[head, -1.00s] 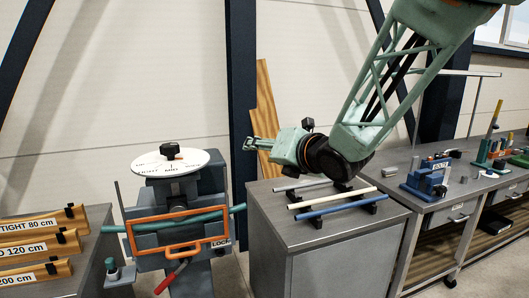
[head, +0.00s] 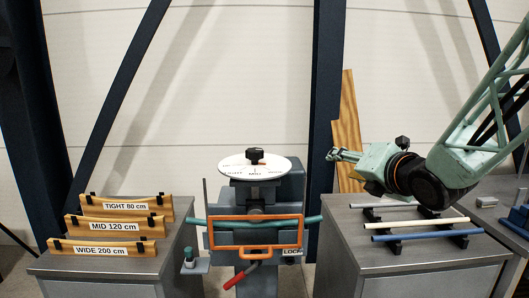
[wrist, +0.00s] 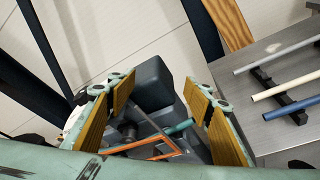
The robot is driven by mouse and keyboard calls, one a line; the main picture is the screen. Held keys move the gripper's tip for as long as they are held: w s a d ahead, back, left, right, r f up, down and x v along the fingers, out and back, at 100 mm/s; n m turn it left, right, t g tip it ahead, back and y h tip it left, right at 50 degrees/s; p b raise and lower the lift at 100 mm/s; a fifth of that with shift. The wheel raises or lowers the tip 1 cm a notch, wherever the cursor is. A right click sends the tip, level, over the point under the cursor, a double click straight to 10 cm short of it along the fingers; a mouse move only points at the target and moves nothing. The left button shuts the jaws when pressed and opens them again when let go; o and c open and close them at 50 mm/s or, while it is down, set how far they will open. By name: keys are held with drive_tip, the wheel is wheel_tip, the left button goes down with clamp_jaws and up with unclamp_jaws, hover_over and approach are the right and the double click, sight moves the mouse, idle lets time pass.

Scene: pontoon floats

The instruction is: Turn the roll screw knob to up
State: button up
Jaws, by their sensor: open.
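The black roll screw knob (head: 255,155) sits on top of a round white dial (head: 254,168) on the bending machine (head: 254,225). The dial's lettering is too small to read fully, and I cannot tell which mark the knob points to. My gripper (head: 332,155) is to the right of the dial, at about knob height in the picture, apart from it and empty. In the wrist view its two yellow-padded fingers (wrist: 158,95) are spread wide, with part of the machine (wrist: 152,85) visible beyond them. The knob is not clearly visible there.
An orange frame (head: 256,215) and a red-handled lever (head: 240,276) are on the machine's front. A teal tube (head: 312,219) lies across it. Labelled wooden formers (head: 101,249) stand on the left bench. The right bench (head: 420,258) holds several rods (head: 425,235) below my arm.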

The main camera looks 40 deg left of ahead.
drive_tip(key=s+a+r+m+y+p, duration=0.1)
drive_tip(key=s+a+m+p, duration=0.15)
drive_tip(key=a+m, duration=0.4)
drive_tip(key=s+a+r+m+y+p, duration=0.1)
drive_tip(key=s+a+m+y, duration=0.1)
drive_tip(key=s+a+m, duration=0.4)
drive_tip(key=m+p, duration=0.3)
drive_tip(key=m, duration=1.2)
approach(257, 153)
drive_tip(key=shift+s+d+f+n+t+y, duration=0.25)
drive_tip(key=shift+s+d+t+y, duration=0.05)
drive_tip(key=shift+d, duration=0.1)
drive_tip(key=shift+a, duration=0.1)
drive_tip(key=shift+p+x, duration=0.55)
drive_tip(key=shift+x, duration=6.3)
drive_tip(key=shift+c, duration=0.7)
drive_tip(key=c, duration=0.7)
